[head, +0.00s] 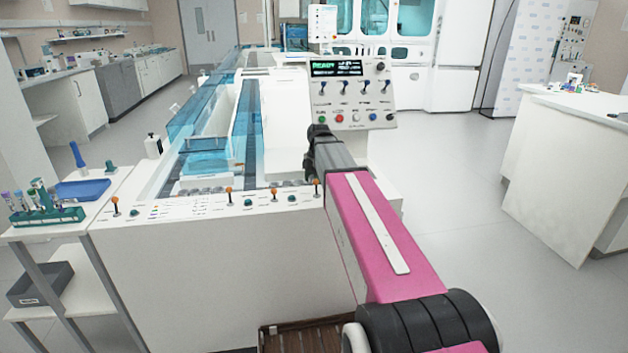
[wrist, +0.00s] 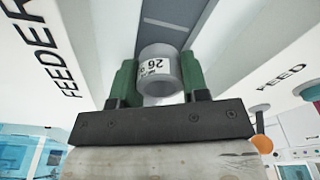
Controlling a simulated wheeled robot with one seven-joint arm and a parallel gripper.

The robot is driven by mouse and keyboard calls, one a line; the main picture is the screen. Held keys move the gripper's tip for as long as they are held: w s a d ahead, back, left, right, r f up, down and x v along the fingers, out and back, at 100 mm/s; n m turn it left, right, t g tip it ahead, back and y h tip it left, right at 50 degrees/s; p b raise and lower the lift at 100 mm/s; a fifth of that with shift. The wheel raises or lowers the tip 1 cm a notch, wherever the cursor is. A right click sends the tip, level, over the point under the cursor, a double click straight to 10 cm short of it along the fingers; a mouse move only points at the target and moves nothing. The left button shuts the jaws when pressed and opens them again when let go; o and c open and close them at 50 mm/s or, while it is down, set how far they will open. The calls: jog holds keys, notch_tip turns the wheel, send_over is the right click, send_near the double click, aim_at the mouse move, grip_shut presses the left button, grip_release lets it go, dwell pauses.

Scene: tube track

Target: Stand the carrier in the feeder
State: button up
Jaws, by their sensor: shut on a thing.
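The carrier (wrist: 160,66) is a short grey-white cylinder with a printed label reading 26, seen in the wrist view. My gripper (wrist: 156,82) is shut on it, with one green finger on each side. The feeder (wrist: 42,45) shows as white walls, lettered FEEDER and FEED, on either side of a dark grey lane (wrist: 178,12). The carrier appears in front of this lane; whether it touches the lane floor, I cannot tell. In the head view my gripper (head: 318,136) is at the white track machine (head: 230,265), below the control panel; its fingertips and the carrier are hidden there.
The control panel (head: 350,95) with switches and a READY display stands just behind my gripper. Orange-topped levers (head: 229,193) line the machine's front edge. A side cart at left holds a green tube rack (head: 45,212) and a blue tray (head: 82,190).

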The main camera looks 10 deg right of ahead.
jog(key=shift+s+f, duration=0.1)
jog(key=shift+f, duration=0.45)
dwell(0.6)
jog(key=shift+s+f, duration=0.1)
jog(key=shift+f, duration=0.15)
jog(key=o, duration=0.7)
jog(key=shift+c, duration=0.2)
jog(key=shift+r, duration=0.1)
jog(key=shift+o, duration=0.8)
jog(key=r, duration=0.7)
jog(key=d+r, duration=0.1)
jog(key=r, duration=0.3)
jog(key=shift+w+d+r, duration=0.1)
jog(key=shift+w+r, duration=0.25)
